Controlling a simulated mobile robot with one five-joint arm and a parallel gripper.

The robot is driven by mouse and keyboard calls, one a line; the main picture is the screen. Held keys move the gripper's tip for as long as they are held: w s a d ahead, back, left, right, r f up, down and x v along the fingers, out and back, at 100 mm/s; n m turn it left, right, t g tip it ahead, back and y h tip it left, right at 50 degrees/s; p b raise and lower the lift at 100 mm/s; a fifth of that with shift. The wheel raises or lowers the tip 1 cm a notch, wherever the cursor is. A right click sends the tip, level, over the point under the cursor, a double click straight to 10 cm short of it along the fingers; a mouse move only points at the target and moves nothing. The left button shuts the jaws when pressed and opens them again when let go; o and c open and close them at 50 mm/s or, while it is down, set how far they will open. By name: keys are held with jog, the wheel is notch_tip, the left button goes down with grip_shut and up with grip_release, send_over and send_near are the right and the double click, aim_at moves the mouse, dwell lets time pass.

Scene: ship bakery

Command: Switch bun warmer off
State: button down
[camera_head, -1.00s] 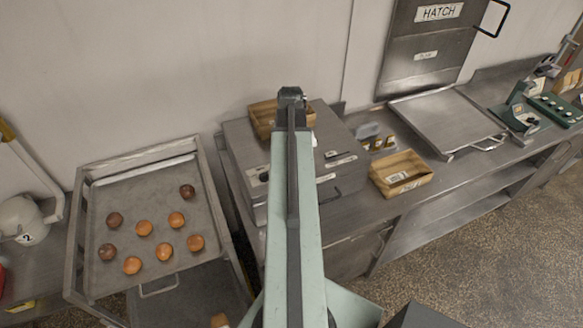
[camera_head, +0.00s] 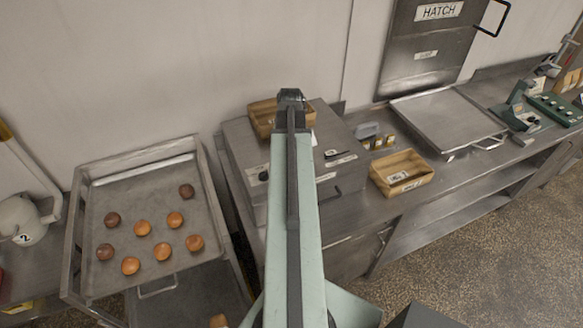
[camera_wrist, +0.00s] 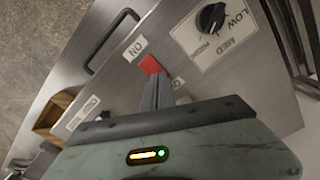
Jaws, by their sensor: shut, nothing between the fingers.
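The bun warmer (camera_head: 238,136) is a steel box on the counter, partly behind my arm in the head view. In the wrist view its steel front (camera_wrist: 185,69) shows tilted. A red switch (camera_wrist: 150,64) sits there beside an "ON" label (camera_wrist: 135,48). A black dial (camera_wrist: 212,17) marked LOW and MED is on a white plate to the right. My gripper (camera_wrist: 153,86) is shut and empty, its fingertips right at the red switch. I cannot tell whether they touch it. Its fingertips are hidden in the head view.
A black handle (camera_wrist: 111,40) sticks out from the warmer's front. A wooden tray (camera_head: 262,112) stands on the warmer, and another (camera_head: 402,173) on the counter to its right. A rack tray (camera_head: 100,205) with several buns stands at left. A flat steel tray (camera_head: 445,118) lies further right.

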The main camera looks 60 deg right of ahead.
jog(key=shift+f, duration=0.35)
notch_tip(320, 180, up, 7)
jog(key=p, duration=0.6)
jog(key=shift+r+p, duration=0.15)
jog(key=shift+p, duration=0.2)
